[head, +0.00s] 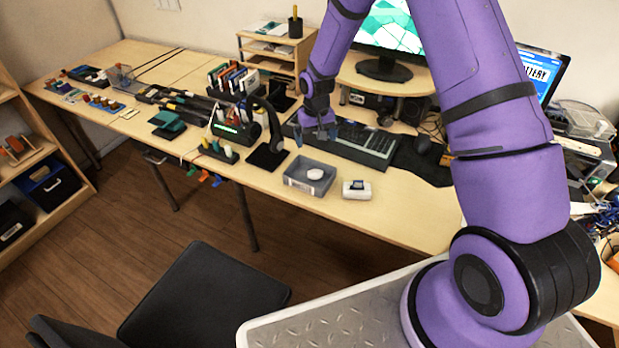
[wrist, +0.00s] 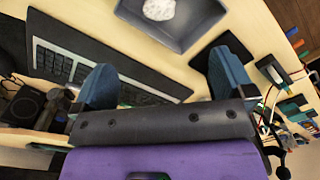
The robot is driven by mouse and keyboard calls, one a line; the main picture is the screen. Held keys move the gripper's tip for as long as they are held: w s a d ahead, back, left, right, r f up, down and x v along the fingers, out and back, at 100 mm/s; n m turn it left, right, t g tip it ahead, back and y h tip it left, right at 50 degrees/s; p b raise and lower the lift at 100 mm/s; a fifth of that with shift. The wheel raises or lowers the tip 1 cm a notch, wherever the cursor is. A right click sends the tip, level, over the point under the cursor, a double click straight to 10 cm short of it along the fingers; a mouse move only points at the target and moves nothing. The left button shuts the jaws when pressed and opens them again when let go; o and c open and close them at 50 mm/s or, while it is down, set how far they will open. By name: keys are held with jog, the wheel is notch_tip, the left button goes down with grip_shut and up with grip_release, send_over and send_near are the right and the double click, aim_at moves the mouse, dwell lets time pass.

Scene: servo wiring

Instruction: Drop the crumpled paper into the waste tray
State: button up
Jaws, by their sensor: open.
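The crumpled paper (head: 315,174) is a small white lump. It lies inside the grey open tray (head: 303,185), which stands near the front edge of the desk. In the wrist view the paper (wrist: 158,9) shows at the top edge, on the floor of the tray (wrist: 182,43). My gripper (head: 319,134) is over the desk behind the tray, close to the keyboard. In the wrist view my gripper (wrist: 165,78) has its two blue fingers wide apart with nothing between them.
Bare desk shows right of the white box.

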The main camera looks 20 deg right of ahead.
jog(key=shift+r, duration=2.1)
